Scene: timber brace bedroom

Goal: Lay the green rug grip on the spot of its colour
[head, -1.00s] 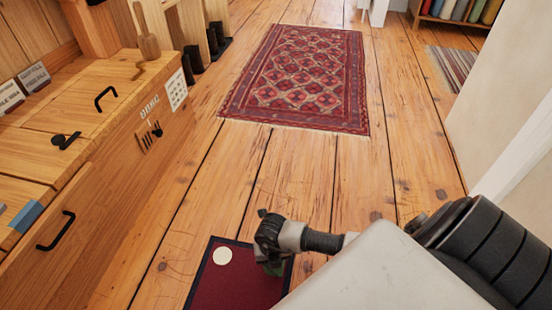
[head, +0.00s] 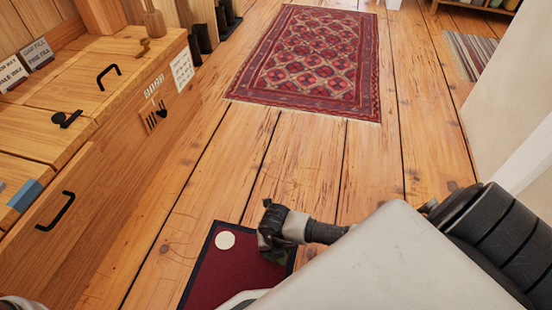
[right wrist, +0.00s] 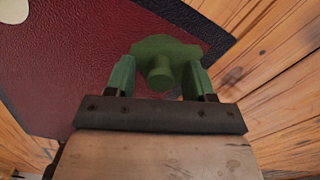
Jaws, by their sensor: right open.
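The green rug grip (right wrist: 163,48) is a flat plate with a round knob, in the right wrist view. It is at the dark-edged border of a maroon mat (head: 217,277), whose surface also shows in the right wrist view (right wrist: 60,80). My right gripper (right wrist: 160,75) is open, its two green-looking fingers on either side of the knob with gaps beside it. In the head view my right gripper (head: 275,248) is low over the mat's right edge and hides most of the grip. No green spot shows; the area under the grip is hidden. My left gripper is not in view.
A cream round spot (head: 225,240) is on the mat's upper left. A wooden chest (head: 70,190) with black handles stands at the left. A patterned red rug (head: 315,62) lies beyond. A pale wall (head: 510,80) is at the right. Plank floor between is clear.

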